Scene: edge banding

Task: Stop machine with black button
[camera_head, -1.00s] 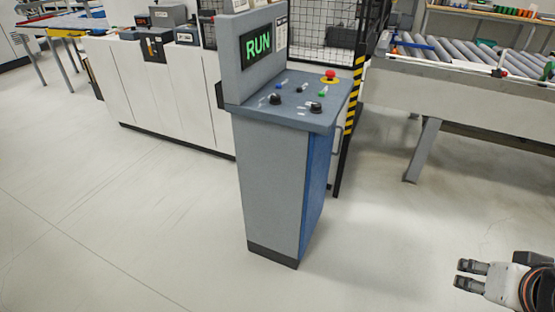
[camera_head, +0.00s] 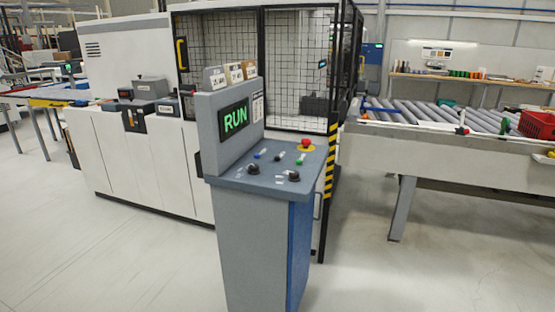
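A grey control console (camera_head: 255,245) with a blue side stands in the middle of the head view. Its upright screen (camera_head: 235,120) reads RUN in green. Two larger black knobs, a left knob (camera_head: 253,169) and a right knob (camera_head: 294,176), are nearer the front edge. A red mushroom button (camera_head: 306,144) on a yellow base is at the back right. Nothing covers the panel. My gripper is out of view.
A white machine (camera_head: 130,165) with a black mesh guard (camera_head: 295,65) stands behind the console. A black and yellow striped post (camera_head: 329,165) is close to its right. A roller conveyor (camera_head: 430,115) with a red crate (camera_head: 538,124) is at the right. The floor (camera_head: 400,280) is clear.

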